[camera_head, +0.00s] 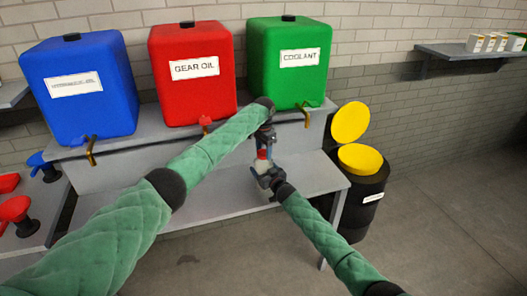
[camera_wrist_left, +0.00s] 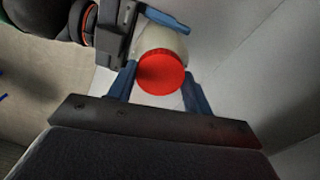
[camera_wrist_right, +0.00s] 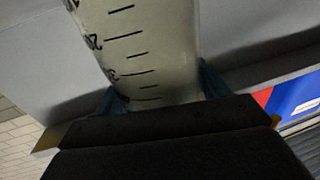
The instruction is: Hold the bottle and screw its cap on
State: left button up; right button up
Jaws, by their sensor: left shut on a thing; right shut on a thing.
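The pale translucent bottle (camera_wrist_right: 150,55) has black measuring marks and fills the upper middle of the right wrist view. My right gripper (camera_wrist_right: 160,95) is shut on its body. The bottle's red cap (camera_wrist_left: 160,73) faces the left wrist camera, in line with the bottle's mouth end. My left gripper (camera_wrist_left: 160,85) has its blue fingers on both sides of the cap and is shut on it. In the head view my left gripper (camera_head: 266,138) is above and my right gripper (camera_head: 268,175) below, with the bottle mostly hidden between them. The cap's seating on the thread cannot be seen.
Blue (camera_head: 85,90), red (camera_head: 192,75) and green (camera_head: 288,62) tanks stand on the raised bench shelf behind. The lower bench top (camera_head: 225,195) is clear beneath my grippers. A black bin (camera_head: 362,200) with an open yellow lid stands to the right.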

pick_arm(q)
jog(key=m, duration=0.4)
jog(key=shift+a, duration=0.1)
jog(key=o, duration=1.1)
jog(key=shift+r, duration=2.25)
jog(key=shift+c, duration=0.5)
